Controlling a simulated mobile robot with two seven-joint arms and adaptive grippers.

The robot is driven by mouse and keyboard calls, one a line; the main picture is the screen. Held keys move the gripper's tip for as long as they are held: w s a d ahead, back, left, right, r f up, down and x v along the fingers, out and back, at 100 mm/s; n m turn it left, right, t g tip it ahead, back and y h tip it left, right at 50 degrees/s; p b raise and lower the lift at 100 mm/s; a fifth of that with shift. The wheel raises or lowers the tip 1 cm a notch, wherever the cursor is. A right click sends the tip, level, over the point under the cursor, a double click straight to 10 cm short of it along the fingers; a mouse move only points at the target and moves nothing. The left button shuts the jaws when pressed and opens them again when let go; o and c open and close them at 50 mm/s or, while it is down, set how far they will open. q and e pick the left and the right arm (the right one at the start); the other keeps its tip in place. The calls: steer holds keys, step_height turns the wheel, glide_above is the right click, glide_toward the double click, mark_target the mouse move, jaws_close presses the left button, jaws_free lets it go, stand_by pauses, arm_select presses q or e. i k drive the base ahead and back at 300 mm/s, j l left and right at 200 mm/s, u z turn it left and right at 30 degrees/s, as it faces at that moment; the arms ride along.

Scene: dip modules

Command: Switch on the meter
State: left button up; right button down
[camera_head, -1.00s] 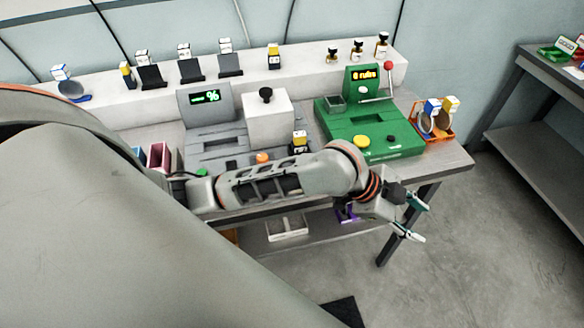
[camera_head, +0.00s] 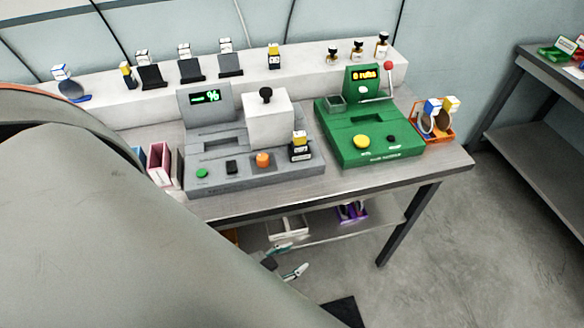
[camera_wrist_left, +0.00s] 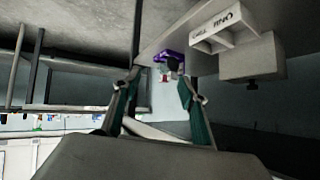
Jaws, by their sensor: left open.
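The grey meter (camera_head: 262,180) stands on the table with a lit "%" display (camera_head: 205,97). Its front has a green button (camera_head: 202,173), a black rocker-like switch (camera_head: 231,167) and an orange knob (camera_head: 263,159). A white block with a black knob (camera_head: 266,95) rises at its back right. My left gripper (camera_head: 287,261) is open and empty, below the table's front edge and well apart from the meter. Its two fingers spread in the left wrist view (camera_wrist_left: 160,105) with nothing between them. My right gripper is not in view.
A green machine (camera_head: 370,140) with a lit display and red-knobbed lever stands right of the meter. An orange bin (camera_head: 436,130) sits at the table's right end. A lower shelf holds a white tray (camera_head: 288,226) and a purple holder (camera_head: 351,211). The floor at right is clear.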

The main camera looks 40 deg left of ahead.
mark_target(231, 165)
steer(key=u, duration=1.55)
steer(key=k+j+z, duration=0.15)
